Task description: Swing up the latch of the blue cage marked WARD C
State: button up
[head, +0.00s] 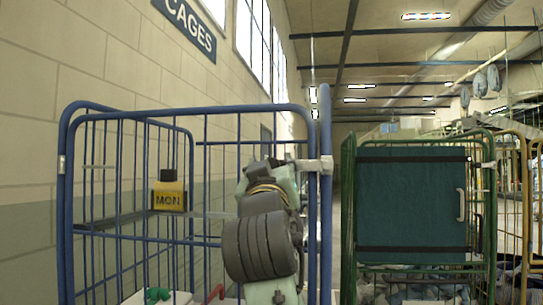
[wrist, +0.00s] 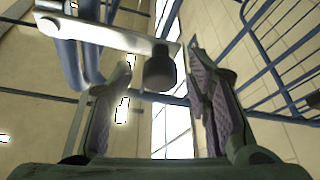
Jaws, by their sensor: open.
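The blue cage (head: 200,108) stands at the left in the head view. A dark knob (wrist: 160,70) hangs at the bar's end. My gripper (wrist: 161,62) is open, with one finger on each side of the knob. I see gaps beside it, but cannot tell whether it lies fully between the pads. In the head view my arm hides part of the cage front.
A green cage (head: 349,210) with a dark green panel (head: 410,205) stands close at the right, and a yellow cage (head: 525,200) beyond it. A block wall (head: 35,170) runs along the left, with a CAGES sign (head: 188,27) above.

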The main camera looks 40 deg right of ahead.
jog(key=shift+w+d+r, duration=0.15)
jog(key=shift+w+d, duration=0.2)
grip_shut()
dwell(0.5)
